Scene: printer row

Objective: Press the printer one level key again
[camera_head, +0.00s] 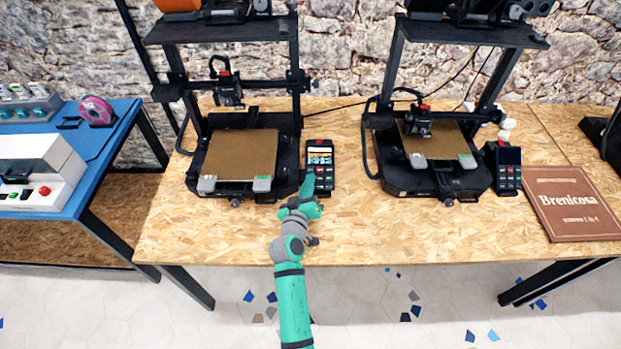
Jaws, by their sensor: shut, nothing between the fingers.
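Two black 3D printers stand on the wooden table. The left printer (238,158) has a tan bed, and its control panel (319,158) sits at its right with a lit screen and small keys below. The right printer (432,150) has a similar panel (507,165) with a dark screen. My gripper (309,184) is shut and empty, at the lower left part of the left printer's panel. It covers some of the keys there. I cannot tell whether the fingertips touch a key.
A brown sign reading Brenicosa (573,204) lies at the table's right. A blue table (100,143) at the left holds a white device (40,172) and a pink spool (96,110). The wooden table's front strip (400,235) is clear.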

